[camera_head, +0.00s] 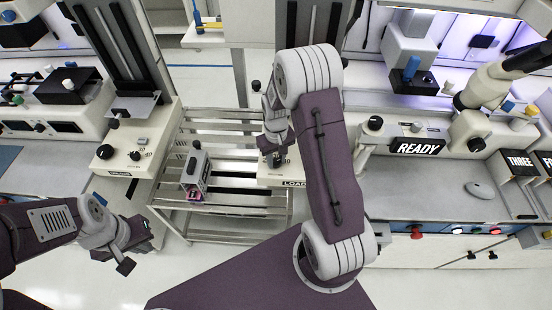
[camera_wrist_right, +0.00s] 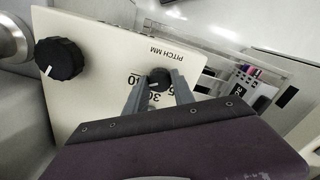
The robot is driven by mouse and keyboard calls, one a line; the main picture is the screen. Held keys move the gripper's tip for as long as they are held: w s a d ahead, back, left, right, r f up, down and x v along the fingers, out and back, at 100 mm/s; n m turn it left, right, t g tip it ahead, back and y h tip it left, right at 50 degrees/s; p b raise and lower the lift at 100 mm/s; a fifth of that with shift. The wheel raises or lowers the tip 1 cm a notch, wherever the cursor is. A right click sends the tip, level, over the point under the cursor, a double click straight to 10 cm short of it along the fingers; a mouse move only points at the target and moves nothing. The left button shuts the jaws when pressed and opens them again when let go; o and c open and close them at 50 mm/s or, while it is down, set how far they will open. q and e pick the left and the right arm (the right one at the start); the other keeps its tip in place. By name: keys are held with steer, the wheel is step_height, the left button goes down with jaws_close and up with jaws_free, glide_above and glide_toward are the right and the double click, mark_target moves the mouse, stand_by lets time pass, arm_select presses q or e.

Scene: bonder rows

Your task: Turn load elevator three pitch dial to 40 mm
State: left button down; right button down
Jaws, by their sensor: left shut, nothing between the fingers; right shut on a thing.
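The pitch dial (camera_wrist_right: 158,76) is a small dark knob on a cream panel (camera_wrist_right: 90,95) marked PITCH MM in the right wrist view. My right gripper (camera_wrist_right: 157,92) is shut on this dial, with a finger on each side. In the head view my right gripper (camera_head: 275,158) reaches down to the panel, whose label (camera_head: 293,184) reads LOAD, the rest hidden by my arm. My left gripper (camera_head: 124,262) is shut and empty at the lower left, away from the panels.
A larger black knob (camera_wrist_right: 58,58) with a white mark sits on the same panel. Another elevator panel (camera_head: 140,140) with its own knobs stands at the left. A metal rack (camera_head: 230,210) holding a magazine (camera_head: 195,172) lies between. A READY display (camera_head: 418,147) is at right.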

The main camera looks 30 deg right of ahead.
mark_target(276, 161)
stand_by(0.3)
steer(key=c, duration=1.1)
jaws_free()
steer(key=shift+o, duration=0.2)
step_height(276, 161, up, 9)
